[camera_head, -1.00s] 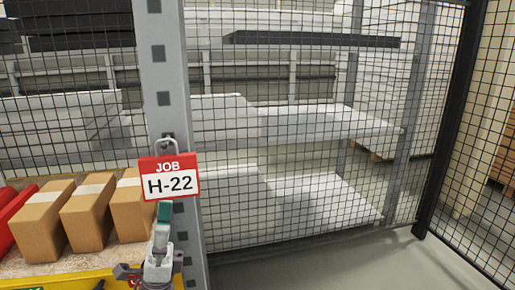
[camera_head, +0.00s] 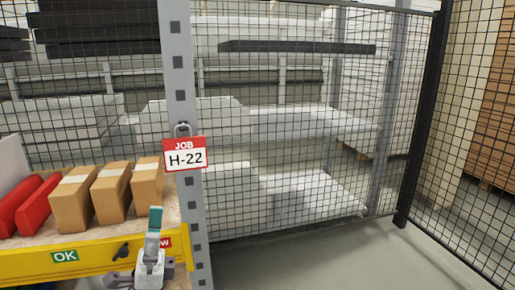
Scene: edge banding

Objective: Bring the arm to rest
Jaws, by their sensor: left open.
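My left gripper (camera_head: 153,228) is at the bottom of the head view, seen edge-on with a teal fingertip pad pointing up. It is open, and no object shows in it. It stands in front of the yellow shelf edge, below and left of the red and white JOB H-22 card (camera_head: 185,157), with a clear gap between them in the picture. The card hangs by a metal loop on the perforated grey post (camera_head: 182,90). My right gripper is not in view.
Several brown boxes (camera_head: 70,203) and red bins (camera_head: 38,205) sit on the shelf, whose yellow front edge (camera_head: 30,265) carries a green OK label (camera_head: 65,256). Wire mesh fencing (camera_head: 290,160) stands behind. Open floor (camera_head: 350,260) is at the lower right.

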